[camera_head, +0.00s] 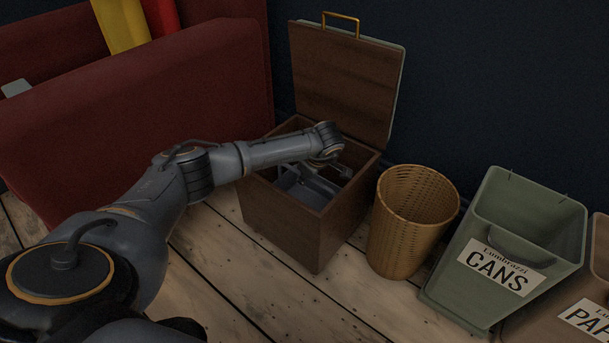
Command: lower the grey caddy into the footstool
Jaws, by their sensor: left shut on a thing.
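The footstool (290,221) is a dark brown wooden box on the floor, in the middle of the head view. Its lid (342,84) stands raised at the back, with a brass handle on its upper edge. The grey caddy (303,190) is inside the box opening, below the rim at least in part. Whether it touches the bottom is hidden. My left gripper (335,172) is over the opening at the caddy, shut on it; its fingertips are mostly hidden by the wrist. My right gripper is not in view.
A wicker basket (405,230) stands close to the right of the footstool. A green CANS bin (500,245) and a brown PAPER bin (597,290) stand further right. A red sofa (130,120) is at the left. Some plank floor in front is clear.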

